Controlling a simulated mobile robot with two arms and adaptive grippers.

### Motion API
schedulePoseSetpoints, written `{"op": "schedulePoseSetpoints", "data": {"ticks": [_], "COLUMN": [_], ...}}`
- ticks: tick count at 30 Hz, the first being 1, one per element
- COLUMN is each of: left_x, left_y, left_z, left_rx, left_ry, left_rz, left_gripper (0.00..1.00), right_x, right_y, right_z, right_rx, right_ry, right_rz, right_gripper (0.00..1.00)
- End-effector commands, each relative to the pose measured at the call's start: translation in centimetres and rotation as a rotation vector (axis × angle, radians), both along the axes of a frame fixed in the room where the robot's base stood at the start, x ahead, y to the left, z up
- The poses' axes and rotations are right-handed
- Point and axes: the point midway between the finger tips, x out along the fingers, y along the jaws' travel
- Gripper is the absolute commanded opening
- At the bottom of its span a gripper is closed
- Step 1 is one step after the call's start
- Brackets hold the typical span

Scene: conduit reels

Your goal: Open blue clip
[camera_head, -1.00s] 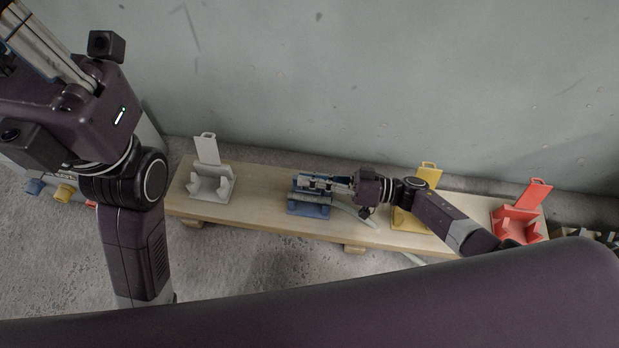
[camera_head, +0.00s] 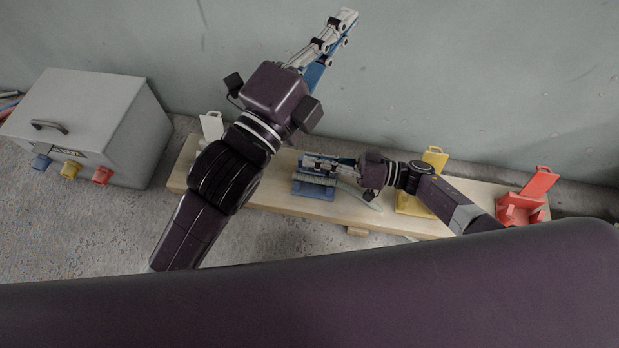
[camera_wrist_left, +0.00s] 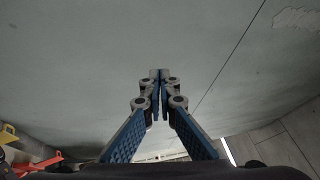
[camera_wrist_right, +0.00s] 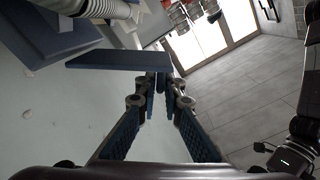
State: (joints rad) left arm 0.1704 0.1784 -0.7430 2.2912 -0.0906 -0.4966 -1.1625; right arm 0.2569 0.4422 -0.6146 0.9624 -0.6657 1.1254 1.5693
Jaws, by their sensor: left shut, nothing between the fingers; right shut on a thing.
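The blue clip (camera_head: 314,188) sits on the wooden board (camera_head: 270,199), partly hidden under my right gripper (camera_head: 306,161). In the right wrist view a flat blue flap (camera_wrist_right: 110,61) reaches the right gripper's fingertips (camera_wrist_right: 158,76), which are shut on its edge. The clip's blue body (camera_wrist_right: 55,30) shows behind, with a grey ribbed conduit (camera_wrist_right: 90,8) beside it. Exactly how far the flap stands open I cannot tell. My left gripper (camera_head: 347,15) is shut and empty, raised in front of the wall, well above the clip; its fingertips (camera_wrist_left: 159,76) meet.
A white clip (camera_head: 211,126), a yellow clip (camera_head: 416,204) and a red clip (camera_head: 520,208) on the board have their lids raised. A grey box (camera_head: 95,115) with coloured plugs stands on the floor at left. The wall (camera_head: 480,60) runs close behind the board.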

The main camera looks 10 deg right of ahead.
Motion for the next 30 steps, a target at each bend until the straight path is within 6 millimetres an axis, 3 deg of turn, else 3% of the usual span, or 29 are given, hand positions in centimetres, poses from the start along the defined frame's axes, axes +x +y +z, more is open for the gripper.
{"op": "schedulePoseSetpoints", "data": {"ticks": [1,7,11,15,21,25,30], "left_x": [0.0,-1.2,-3.1,-5.6,-8.9,-10.0,-10.1], "left_y": [-0.8,-2.0,-1.1,1.3,5.1,6.7,7.2], "left_z": [-2.9,-14.3,-21.3,-27.9,-33.7,-35.3,-36.4], "left_rx": [0.120,0.625,0.960,1.307,1.665,1.783,1.829], "left_ry": [0.013,0.031,0.024,0.004,-0.027,-0.040,-0.042], "left_rz": [0.014,0.026,-0.017,-0.101,-0.236,-0.294,-0.318], "left_gripper": [0.00,0.00,0.00,0.00,0.00,0.00,0.00], "right_x": [0.1,0.1,0.1,0.1,0.1,0.1,0.1], "right_y": [-0.1,-0.1,-0.2,-0.2,-0.1,-0.1,-0.1], "right_z": [-0.1,-0.1,-0.1,-0.1,-0.1,-0.1,-0.1], "right_rx": [-0.003,-0.003,-0.003,-0.003,-0.003,-0.003,-0.003], "right_ry": [0.000,0.000,0.000,0.000,0.000,0.000,0.000], "right_rz": [-0.003,-0.003,-0.003,-0.003,-0.003,-0.003,-0.003], "right_gripper": [0.00,0.00,0.00,0.00,0.00,0.00,0.00]}}
